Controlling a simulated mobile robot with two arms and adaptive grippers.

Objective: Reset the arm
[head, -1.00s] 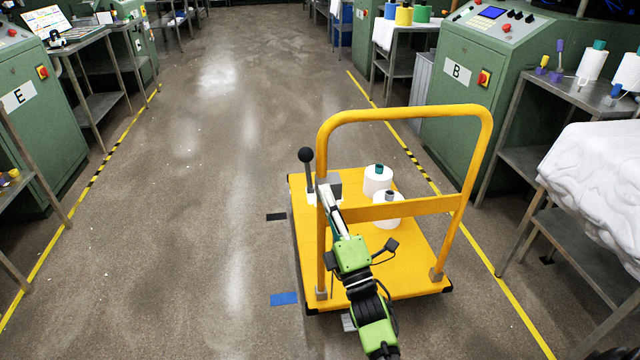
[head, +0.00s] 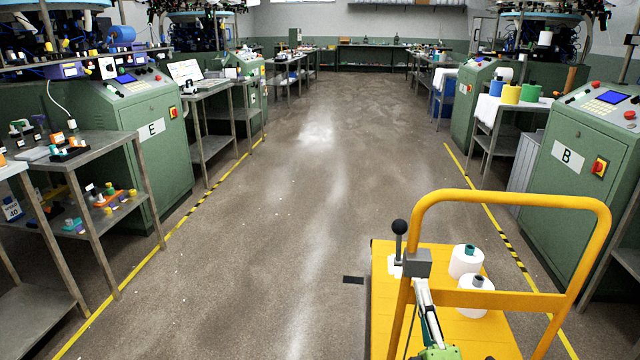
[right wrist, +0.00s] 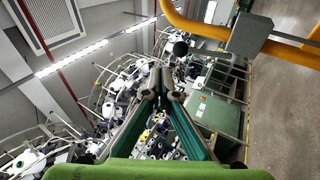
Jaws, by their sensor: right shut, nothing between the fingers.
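My right gripper (head: 421,286) reaches up from the lower right of the head view, by the near upright of the yellow cart's handle (head: 510,198). In the right wrist view its two teal fingers (right wrist: 160,78) come together at the tips with nothing between them. A grey block (head: 417,263) and a black-knobbed lever (head: 399,228) are just beyond the tips. I cannot tell whether the gripper touches the cart. Two white yarn cones (head: 466,262) stand on the cart deck (head: 390,318). My left gripper is out of view.
Green machine cabinets E (head: 150,150) and B (head: 580,170) flank the aisle. A metal shelf table (head: 95,150) with small parts stands at left. The aisle floor (head: 290,200) is clear, bordered by yellow lines.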

